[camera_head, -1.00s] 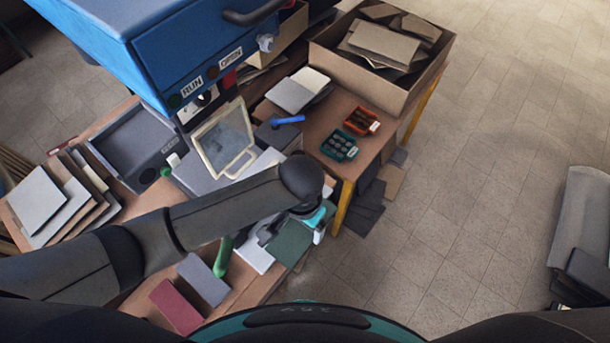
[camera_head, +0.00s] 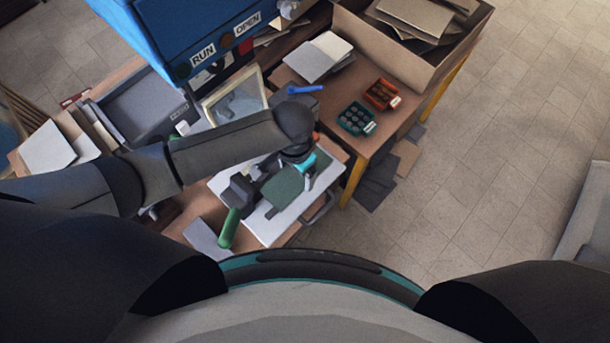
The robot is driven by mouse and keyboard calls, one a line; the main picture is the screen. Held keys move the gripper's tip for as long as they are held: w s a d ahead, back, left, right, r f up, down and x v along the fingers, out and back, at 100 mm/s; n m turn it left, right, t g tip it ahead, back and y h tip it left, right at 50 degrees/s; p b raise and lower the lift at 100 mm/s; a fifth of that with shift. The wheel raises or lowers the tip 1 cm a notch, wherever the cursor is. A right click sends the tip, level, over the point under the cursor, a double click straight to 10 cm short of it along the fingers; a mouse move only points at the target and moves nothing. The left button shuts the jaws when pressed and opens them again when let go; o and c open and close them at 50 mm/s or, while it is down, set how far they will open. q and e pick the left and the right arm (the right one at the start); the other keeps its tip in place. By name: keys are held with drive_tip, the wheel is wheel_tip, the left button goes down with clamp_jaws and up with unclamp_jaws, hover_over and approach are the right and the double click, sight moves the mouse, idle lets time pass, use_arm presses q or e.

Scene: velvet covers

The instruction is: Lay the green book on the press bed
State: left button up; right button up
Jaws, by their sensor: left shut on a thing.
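The green book (camera_head: 284,187) is held by my left gripper (camera_head: 268,184), whose arm comes in from the left. The gripper is shut on it. The book is over a pale flat plate (camera_head: 268,228) at the table's front, which looks like the press bed. The plate shows around the book; I cannot tell whether the book touches it. The blue press (camera_head: 150,35) with RUN and OPEN labels stands behind. A green handle (camera_head: 229,228) sticks out toward me, left of the book. My right gripper is out of view.
A framed screen (camera_head: 236,100) stands behind my arm. A grey tray (camera_head: 150,105) and pale boards (camera_head: 48,148) are at left. A grey-blue book (camera_head: 207,238) lies at the front. Green (camera_head: 353,121) and orange (camera_head: 381,95) holders and a cardboard box (camera_head: 385,45) are at right.

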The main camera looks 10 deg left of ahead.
sight(288, 167)
use_arm(q)
drive_tip(key=shift+w+a+f+b, duration=0.7)
drive_tip(key=shift+w+a+b, duration=0.2)
drive_tip(key=shift+a+b, duration=0.1)
drive_tip(key=a+b, duration=0.1)
drive_tip(key=w+a+f+b, duration=0.1)
drive_tip(key=w+a+b, duration=0.1)
drive_tip(key=shift+f, duration=0.3)
drive_tip(key=shift+w+f+b, duration=0.1)
drive_tip(key=shift+f+b, duration=0.35)
drive_tip(key=shift+f, duration=0.75)
drive_tip(key=o, duration=1.2)
drive_tip(key=shift+o, duration=0.2)
wheel_tip(288, 167, up, 12)
drive_tip(key=p, duration=0.1)
